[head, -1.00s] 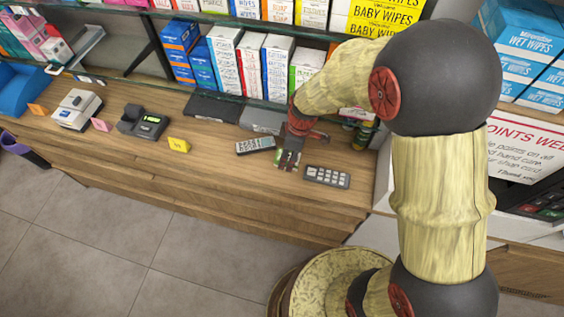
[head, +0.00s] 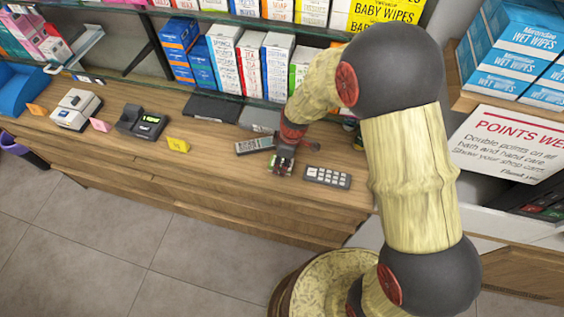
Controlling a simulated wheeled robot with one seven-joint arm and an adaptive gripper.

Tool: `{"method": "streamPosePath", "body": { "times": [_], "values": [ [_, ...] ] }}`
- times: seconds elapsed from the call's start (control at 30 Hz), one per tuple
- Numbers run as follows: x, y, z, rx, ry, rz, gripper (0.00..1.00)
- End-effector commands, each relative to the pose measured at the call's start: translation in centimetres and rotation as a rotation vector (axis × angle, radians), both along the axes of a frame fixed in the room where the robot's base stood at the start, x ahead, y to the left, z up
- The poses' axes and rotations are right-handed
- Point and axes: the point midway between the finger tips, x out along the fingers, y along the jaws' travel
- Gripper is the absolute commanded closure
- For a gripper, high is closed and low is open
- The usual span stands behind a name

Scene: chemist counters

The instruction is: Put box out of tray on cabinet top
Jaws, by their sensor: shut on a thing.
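My gripper (head: 283,163) points down over the wooden cabinet top (head: 225,160), between a grey remote-like device and a dark keypad. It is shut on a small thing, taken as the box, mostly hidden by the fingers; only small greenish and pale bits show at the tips. I cannot tell whether it touches the wood. A grey tray-like block (head: 263,120) lies behind the gripper at the foot of the shelf, partly covered by my arm. I cannot see any box in it.
The grey device (head: 255,145) lies close left of my gripper, the keypad (head: 327,177) close right. A yellow tag (head: 178,145), a card terminal (head: 141,121) and a flat dark slab (head: 213,108) lie further left. Shelves of boxes (head: 226,62) rise behind. The front counter strip is clear.

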Motion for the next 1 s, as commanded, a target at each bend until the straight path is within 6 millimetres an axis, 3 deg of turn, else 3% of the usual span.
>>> {"method": "streamPosePath", "body": {
  "times": [0.33, 0.7, 0.87, 1.0],
  "values": [
    [0.0, 0.0, 0.0, 0.0, 0.0, 0.0, 0.43],
    [0.0, 0.0, 0.3, 0.0, 0.0, 0.0, 0.43],
    [0.0, -0.3, 2.6, 0.001, -0.005, -0.001, 0.43],
    [-0.1, -0.8, 5.6, 0.001, -0.004, -0.001, 0.43]
  ]
}}
